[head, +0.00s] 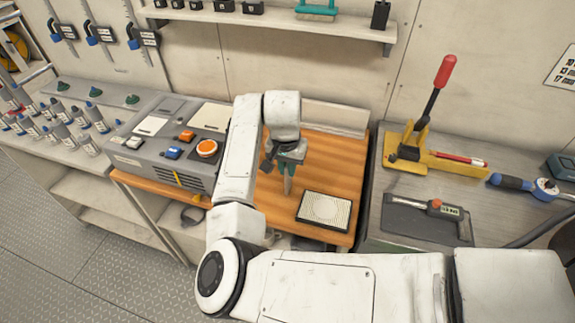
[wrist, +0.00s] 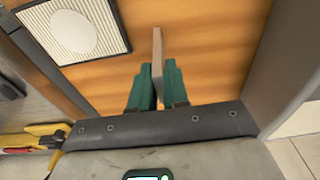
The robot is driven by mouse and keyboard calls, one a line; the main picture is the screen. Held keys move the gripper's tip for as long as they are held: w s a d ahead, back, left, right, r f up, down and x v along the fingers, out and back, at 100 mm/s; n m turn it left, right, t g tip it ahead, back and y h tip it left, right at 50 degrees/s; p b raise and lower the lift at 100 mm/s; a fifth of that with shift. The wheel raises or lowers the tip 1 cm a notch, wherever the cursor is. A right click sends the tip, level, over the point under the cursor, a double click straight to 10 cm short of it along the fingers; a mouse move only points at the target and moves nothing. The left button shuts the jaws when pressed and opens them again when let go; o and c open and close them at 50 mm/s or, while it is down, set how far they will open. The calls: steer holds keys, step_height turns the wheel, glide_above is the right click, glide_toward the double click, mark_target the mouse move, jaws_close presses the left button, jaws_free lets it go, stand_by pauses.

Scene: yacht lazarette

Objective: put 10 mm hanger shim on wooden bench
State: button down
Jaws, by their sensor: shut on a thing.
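My gripper (head: 287,166) is above the wooden bench (head: 335,165). In the wrist view its green fingers (wrist: 157,84) are shut on a thin, flat grey-brown plate, the hanger shim (wrist: 157,52), which stands out past the fingertips. The shim also shows below the gripper in the head view (head: 287,185). I cannot tell whether its lower end touches the wood. The orange-brown bench top fills much of the wrist view (wrist: 215,50).
A white pad with a dark frame (head: 324,211) lies on the bench, right of my gripper. A grey control box (head: 185,175) stands at the left. A grey worktop at the right bears a red-handled yellow clamp (head: 412,140). Bare wood surrounds the shim.

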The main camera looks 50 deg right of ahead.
steer(key=shift+f, duration=0.15)
steer(key=c, duration=1.1)
jaws_free()
